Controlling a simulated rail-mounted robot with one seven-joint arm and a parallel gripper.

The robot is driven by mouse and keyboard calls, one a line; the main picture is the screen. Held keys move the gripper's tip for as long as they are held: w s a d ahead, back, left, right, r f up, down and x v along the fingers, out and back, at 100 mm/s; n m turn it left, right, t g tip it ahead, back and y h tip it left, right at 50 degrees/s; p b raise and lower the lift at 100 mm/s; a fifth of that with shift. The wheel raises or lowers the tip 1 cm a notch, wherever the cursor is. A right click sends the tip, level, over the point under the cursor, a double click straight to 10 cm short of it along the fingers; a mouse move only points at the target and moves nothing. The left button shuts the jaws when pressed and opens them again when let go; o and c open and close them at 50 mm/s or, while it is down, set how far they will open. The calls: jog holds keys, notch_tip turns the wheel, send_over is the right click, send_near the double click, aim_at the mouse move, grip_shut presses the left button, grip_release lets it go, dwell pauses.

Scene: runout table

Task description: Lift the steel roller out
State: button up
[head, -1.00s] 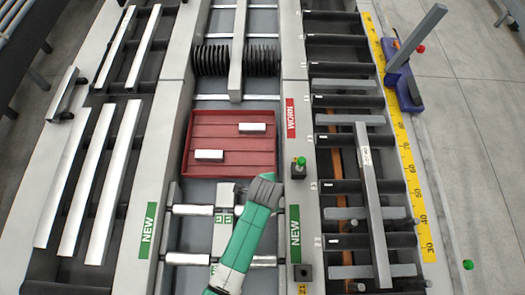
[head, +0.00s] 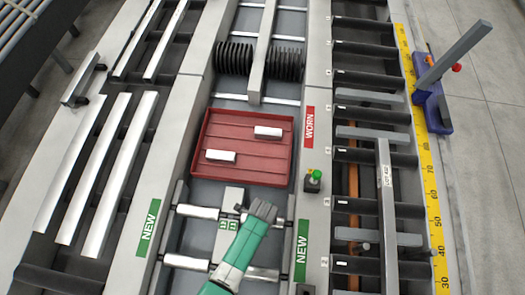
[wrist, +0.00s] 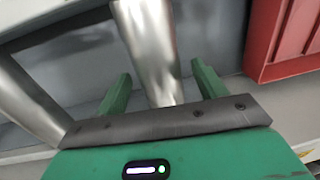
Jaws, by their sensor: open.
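Shiny steel rollers lie across the middle channel at the front: a back left one (head: 198,212), a front left one (head: 186,262) and a front right one (head: 262,273). A grey centre block (head: 230,222) stands between left and right rollers. My gripper (head: 262,210) is over the back row, right of that block. In the wrist view my open green fingers (wrist: 162,84) straddle the end of one steel roller (wrist: 150,45), with gaps at both sides. A second roller (wrist: 28,103) lies to the left. Contact and height are hard to tell.
A red tray (head: 213,123) with two short steel rollers lies behind the row; its wall (wrist: 262,40) is at the wrist view's right. A green-topped button (head: 314,175) stands on the right rail. A grey beam (head: 257,50) with black discs is farther back.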

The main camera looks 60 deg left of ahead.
jog(key=c, duration=1.4)
notch_tip(320, 180, up, 10)
jog(key=p, duration=0.2)
jog(key=shift+p, duration=0.4)
notch_tip(320, 180, up, 9)
jog(key=p, duration=0.9)
jog(key=shift+f, duration=0.1)
